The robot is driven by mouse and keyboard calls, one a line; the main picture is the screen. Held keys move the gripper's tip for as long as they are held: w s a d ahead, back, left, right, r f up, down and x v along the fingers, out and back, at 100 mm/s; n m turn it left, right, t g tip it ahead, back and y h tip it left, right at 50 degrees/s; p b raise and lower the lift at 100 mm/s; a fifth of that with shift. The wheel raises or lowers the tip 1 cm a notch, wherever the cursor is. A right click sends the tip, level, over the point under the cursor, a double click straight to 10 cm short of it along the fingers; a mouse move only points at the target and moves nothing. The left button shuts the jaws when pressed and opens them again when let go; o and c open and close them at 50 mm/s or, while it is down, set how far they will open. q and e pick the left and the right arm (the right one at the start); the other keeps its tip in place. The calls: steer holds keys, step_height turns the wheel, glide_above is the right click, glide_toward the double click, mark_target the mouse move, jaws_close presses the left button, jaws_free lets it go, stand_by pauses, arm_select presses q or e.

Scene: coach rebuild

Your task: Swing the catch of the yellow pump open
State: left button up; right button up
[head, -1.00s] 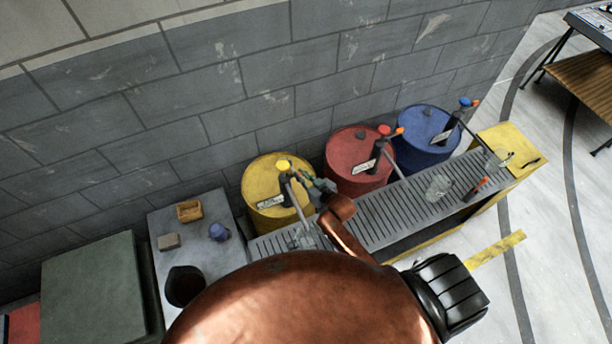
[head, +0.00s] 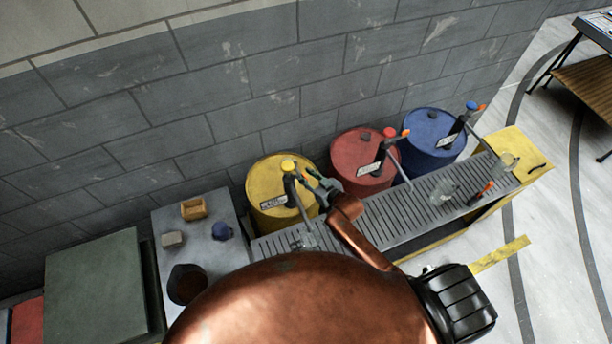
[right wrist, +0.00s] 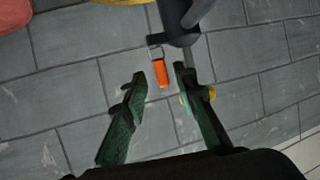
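The yellow pump (head: 289,180) stands on the yellow drum (head: 262,182), with a yellow cap on top and a grey spout. In the right wrist view the dark pump body (right wrist: 181,22) is at the top. An orange catch (right wrist: 161,74) hangs from its collar by a thin wire loop. My right gripper (head: 314,179) is at the pump's right side in the head view and covers the catch there. In the right wrist view its green fingers stand apart, with the catch seen between their tips; I see no contact. My left gripper is not in view.
A red drum (head: 352,150) and a blue drum (head: 431,131) with similar pumps stand to the right. A slatted grey tray (head: 400,214) with clear vessels runs in front. A grey table (head: 205,260) with small items is at left. The block wall is close behind.

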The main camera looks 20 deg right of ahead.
steer(key=v, duration=1.2)
steer(key=shift+s+f, duration=0.1)
steer(key=shift+f, duration=0.05)
